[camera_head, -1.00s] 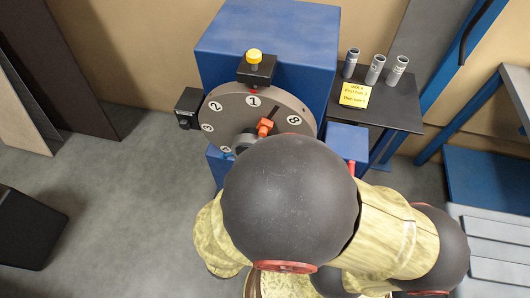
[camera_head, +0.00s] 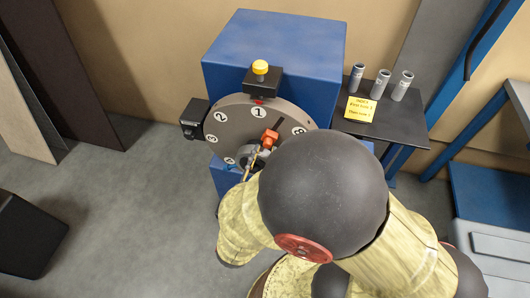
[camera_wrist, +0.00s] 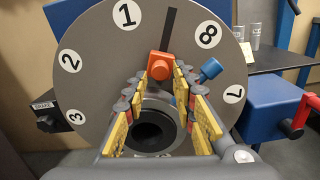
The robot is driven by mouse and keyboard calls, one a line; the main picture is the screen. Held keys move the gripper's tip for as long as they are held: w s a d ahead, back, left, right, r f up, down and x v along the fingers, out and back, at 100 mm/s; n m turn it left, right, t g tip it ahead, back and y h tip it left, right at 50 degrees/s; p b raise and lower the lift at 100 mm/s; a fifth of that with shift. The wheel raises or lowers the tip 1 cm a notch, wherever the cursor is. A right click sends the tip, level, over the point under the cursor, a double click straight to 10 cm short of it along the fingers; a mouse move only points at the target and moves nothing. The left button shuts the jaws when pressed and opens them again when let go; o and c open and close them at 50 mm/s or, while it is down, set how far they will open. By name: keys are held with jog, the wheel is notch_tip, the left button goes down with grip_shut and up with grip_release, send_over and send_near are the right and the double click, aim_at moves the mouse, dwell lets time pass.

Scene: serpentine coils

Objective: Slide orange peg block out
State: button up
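The orange peg block (camera_head: 270,136) sticks out from the face of the grey numbered disc (camera_head: 235,123), near its centre. In the wrist view the orange block (camera_wrist: 161,66) lies between and just beyond my two yellow-padded fingertips. My gripper (camera_wrist: 163,77) is open with a gap between its fingers; I cannot tell whether either finger touches the block. In the head view the fingers (camera_head: 253,160) show just below the block, and my arm hides the disc's lower right.
A grey ring with a dark bore (camera_wrist: 152,133) sits below the block, and a small blue knob (camera_wrist: 210,70) is to its right. A black box with a yellow button (camera_head: 260,67) is above the disc. A shelf (camera_head: 385,120) holds grey tubes.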

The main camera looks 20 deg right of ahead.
jog(key=shift+x, duration=0.8)
jog(key=shift+c, duration=0.7)
grip_shut()
